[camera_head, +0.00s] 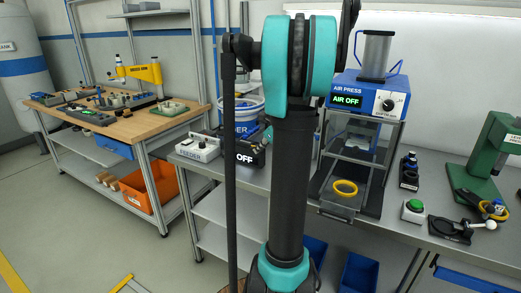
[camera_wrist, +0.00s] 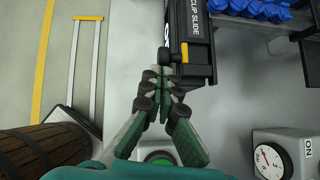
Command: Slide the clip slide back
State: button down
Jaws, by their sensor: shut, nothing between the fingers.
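In the wrist view, the clip slide (camera_wrist: 197,45) is a dark block with white "CLIP SLIDE" lettering on its top, at upper centre. A small dark round knob (camera_wrist: 165,57) and an orange edge are on its left side. My gripper (camera_wrist: 162,82) is shut and empty, with its fingertips just below the knob in the picture. I cannot tell whether the tips touch it. I cannot pick out the clip slide or my fingertips in the head view, where my arm blocks the middle.
In the wrist view, a green button (camera_wrist: 160,157) shows behind my fingers, and a white box with a dial (camera_wrist: 285,150) is at lower right. A wooden barrel (camera_wrist: 45,150) is at lower left. The head view shows the air press (camera_head: 368,97) reading "AIR OFF".

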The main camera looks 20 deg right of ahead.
aim_at(248, 146)
jog(key=w+a, duration=0.5)
jog(key=w, duration=0.1)
jog(key=shift+w, duration=0.25)
